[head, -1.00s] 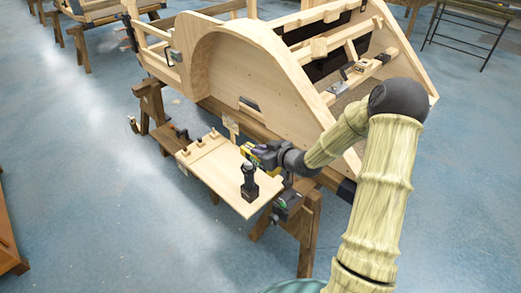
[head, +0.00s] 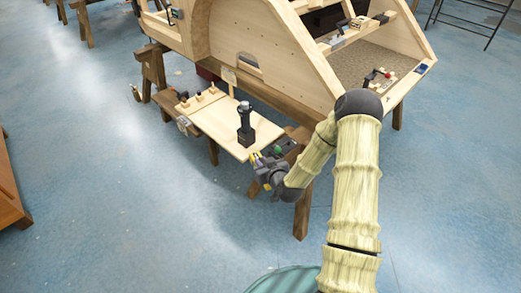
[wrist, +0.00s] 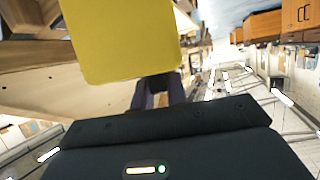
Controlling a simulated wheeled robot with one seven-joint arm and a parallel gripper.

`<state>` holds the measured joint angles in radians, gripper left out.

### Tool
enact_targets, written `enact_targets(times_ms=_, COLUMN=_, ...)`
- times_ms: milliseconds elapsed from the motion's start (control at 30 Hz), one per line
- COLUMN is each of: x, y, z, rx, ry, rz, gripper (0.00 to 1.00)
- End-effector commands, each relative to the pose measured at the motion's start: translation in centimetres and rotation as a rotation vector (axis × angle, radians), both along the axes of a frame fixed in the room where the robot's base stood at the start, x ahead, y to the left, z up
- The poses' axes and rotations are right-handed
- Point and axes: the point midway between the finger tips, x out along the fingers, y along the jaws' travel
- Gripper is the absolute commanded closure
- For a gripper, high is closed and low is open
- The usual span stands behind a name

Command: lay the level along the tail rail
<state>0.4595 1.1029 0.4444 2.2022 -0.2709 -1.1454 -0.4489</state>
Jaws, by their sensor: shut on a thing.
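My gripper (head: 261,166) is shut on the yellow level, just off the front right corner of the side board. In the head view only small yellow parts of the level (head: 256,158) show. In the wrist view the level (wrist: 122,38) is a large yellow block above the dark gripper fingers (wrist: 160,94). The wooden bodyframe (head: 290,70) stands behind, its open tail end to the right. A pale rail (head: 408,86) edges that end; I cannot tell whether it is the tail rail. The level is apart from the frame.
A black drill (head: 245,125) stands upright on the side board (head: 215,122), with clamps at the board's left end. A trestle (head: 302,212) stands behind my gripper. Small tools lie on the bodyframe's crosspiece and tail floor (head: 375,62). The blue floor in front is clear.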

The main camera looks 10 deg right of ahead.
Motion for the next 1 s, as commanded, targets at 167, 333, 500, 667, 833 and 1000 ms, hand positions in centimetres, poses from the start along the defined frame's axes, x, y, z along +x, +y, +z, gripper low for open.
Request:
enact_targets(times_ms=167, x=-2.5, y=-0.8, z=-5.3, rx=0.004, ry=0.007, rz=-0.099, gripper=1.0)
enact_targets(times_ms=333, x=-5.1, y=-1.4, z=-6.7, rx=0.005, ry=0.006, rz=-0.158, gripper=1.0)
enact_targets(times_ms=500, x=-7.8, y=-1.7, z=-5.6, rx=0.005, ry=0.004, rz=-0.193, gripper=1.0)
enact_targets(times_ms=667, x=-9.8, y=-1.7, z=-3.7, rx=0.005, ry=0.002, rz=-0.21, gripper=1.0)
enact_targets(times_ms=833, x=-11.5, y=-1.6, z=-1.5, rx=0.004, ry=0.001, rz=-0.22, gripper=1.0)
enact_targets(times_ms=1000, x=-12.7, y=-1.4, z=-0.2, rx=0.004, ry=0.0, rz=-0.227, gripper=1.0)
